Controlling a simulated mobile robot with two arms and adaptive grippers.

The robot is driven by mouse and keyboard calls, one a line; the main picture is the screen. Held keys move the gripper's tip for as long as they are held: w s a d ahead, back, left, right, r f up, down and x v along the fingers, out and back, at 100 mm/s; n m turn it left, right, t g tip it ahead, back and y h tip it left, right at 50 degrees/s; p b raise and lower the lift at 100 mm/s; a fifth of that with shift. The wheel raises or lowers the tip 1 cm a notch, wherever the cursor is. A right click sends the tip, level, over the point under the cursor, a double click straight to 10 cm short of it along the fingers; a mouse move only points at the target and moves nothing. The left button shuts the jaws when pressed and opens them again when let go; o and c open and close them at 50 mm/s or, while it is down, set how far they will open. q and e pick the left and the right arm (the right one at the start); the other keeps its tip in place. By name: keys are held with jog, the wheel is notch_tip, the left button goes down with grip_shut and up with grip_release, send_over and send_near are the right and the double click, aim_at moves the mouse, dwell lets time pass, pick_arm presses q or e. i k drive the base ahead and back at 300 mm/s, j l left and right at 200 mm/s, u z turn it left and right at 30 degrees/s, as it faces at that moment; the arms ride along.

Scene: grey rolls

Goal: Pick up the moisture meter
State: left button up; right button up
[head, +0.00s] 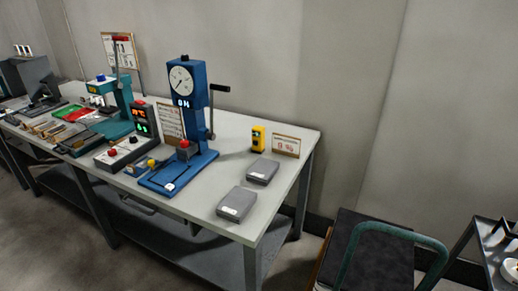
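A small upright yellow device with a dark face (258,139), which looks like the moisture meter, stands near the back right of the grey workbench (212,212). A small framed card (286,146) stands close to its right. A grey flat box (262,171) lies in front of it. Neither of my grippers is in view.
A second grey box (237,204) lies near the bench's front edge. A blue press with a dial (182,82) stands left of the yellow device. A cart with a teal handle (395,232) stands right of the bench.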

aim_at(258, 132)
jog(key=i+j+z, duration=0.3)
jog(key=j, duration=0.35)
jog(key=i+j+z, duration=0.15)
jog(key=i+j, duration=0.15)
jog(key=j, duration=0.1)
